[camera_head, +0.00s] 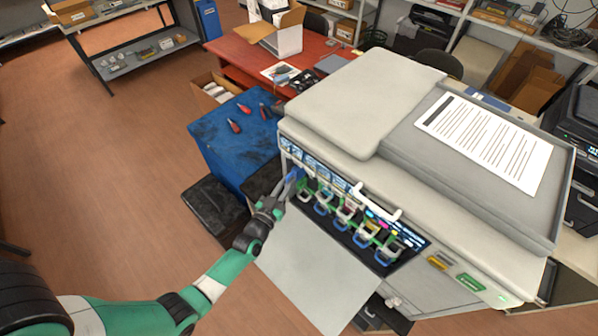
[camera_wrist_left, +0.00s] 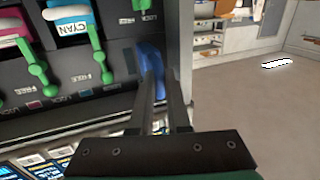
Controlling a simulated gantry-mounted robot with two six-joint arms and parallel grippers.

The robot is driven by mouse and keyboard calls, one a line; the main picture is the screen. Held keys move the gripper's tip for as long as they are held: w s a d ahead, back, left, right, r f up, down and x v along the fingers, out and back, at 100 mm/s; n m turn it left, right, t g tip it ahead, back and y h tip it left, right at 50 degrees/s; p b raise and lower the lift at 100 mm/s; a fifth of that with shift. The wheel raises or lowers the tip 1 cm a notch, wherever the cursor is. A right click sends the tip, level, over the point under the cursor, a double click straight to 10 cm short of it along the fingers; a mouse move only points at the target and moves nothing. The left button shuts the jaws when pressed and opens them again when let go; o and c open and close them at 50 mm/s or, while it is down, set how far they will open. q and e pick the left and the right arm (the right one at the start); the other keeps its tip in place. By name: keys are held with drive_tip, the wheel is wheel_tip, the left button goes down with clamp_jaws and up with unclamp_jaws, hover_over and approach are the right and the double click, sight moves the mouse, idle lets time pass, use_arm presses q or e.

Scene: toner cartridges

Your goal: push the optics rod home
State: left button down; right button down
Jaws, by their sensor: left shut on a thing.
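The optics rod's blue end (camera_head: 291,178) shows at the left end of the printer's open toner bay. In the left wrist view the blue piece (camera_wrist_left: 151,60) lies between the fingers, against the dark bay panel. My left gripper (camera_head: 284,194) reaches the bay from the left and is shut on this blue piece. The fingers also show in the left wrist view (camera_wrist_left: 162,80). The rest of the rod is hidden, so I cannot tell how far it sits in. My right gripper is not in view.
Several toner cartridges with green and blue levers (camera_head: 345,215) sit just right of the gripper. The open front door (camera_head: 318,275) spreads below them. A blue cabinet (camera_head: 235,145) with red-handled tools stands at the left. The brown floor (camera_head: 110,150) is clear.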

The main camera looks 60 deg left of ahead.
sight(299, 173)
use_arm(q)
drive_tip(key=w, duration=0.2)
drive_tip(key=w+a+b, duration=0.1)
drive_tip(key=w, duration=0.2)
drive_tip(key=shift+w+a+f, duration=0.15)
drive_tip(key=shift+w+a, duration=0.2)
drive_tip(key=shift+w, duration=0.05)
drive_tip(key=c, duration=0.8)
unclamp_jaws()
drive_tip(key=shift+s+a, duration=0.1)
drive_tip(key=shift+c, duration=1.1)
drive_tip(key=o, duration=0.6)
